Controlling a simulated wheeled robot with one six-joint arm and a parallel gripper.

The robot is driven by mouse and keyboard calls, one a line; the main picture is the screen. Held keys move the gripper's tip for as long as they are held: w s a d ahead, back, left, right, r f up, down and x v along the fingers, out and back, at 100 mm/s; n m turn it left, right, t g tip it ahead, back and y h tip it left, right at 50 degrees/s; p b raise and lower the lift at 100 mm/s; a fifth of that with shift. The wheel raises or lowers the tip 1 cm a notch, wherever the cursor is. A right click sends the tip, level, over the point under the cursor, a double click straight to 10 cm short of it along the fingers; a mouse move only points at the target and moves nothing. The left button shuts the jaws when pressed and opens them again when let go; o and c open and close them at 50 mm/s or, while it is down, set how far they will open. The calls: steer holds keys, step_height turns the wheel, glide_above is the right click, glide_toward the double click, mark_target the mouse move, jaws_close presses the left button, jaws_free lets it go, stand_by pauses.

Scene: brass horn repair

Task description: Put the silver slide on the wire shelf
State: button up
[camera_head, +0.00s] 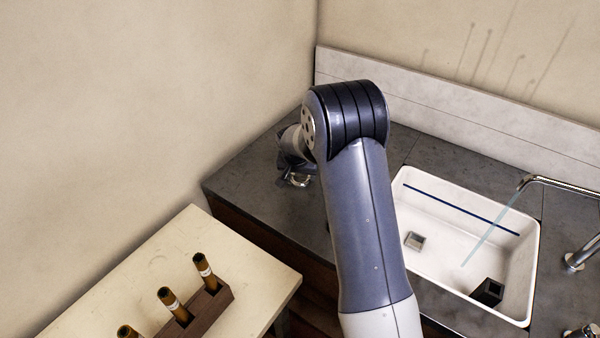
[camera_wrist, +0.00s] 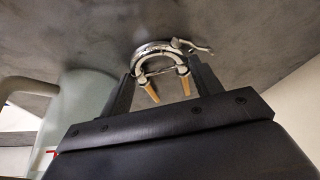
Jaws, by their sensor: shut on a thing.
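The silver slide (camera_wrist: 158,52) is a shiny U-shaped tube with a small side fitting and two brass-coloured ends. In the wrist view it lies between the fingers of my gripper (camera_wrist: 163,76), which is shut on it, with the curve pointing away from the palm. The grey counter surface is beyond it. In the head view my gripper (camera_head: 287,172) is over the left end of the counter, and only a bit of the slide (camera_head: 299,181) shows under it. My arm hides part of that area. I see no wire shelf in either view.
The dark counter (camera_head: 255,185) meets walls at the left and back. A white sink (camera_head: 455,200) with a tap (camera_head: 560,187) and a dark block (camera_head: 487,291) is at the right. A cream table (camera_head: 190,235) holds a wooden rack (camera_head: 213,303) of brown-and-brass pieces.

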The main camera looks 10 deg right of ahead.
steer(key=shift+f, duration=0.1)
steer(key=shift+f, duration=0.1)
steer(key=o, duration=1)
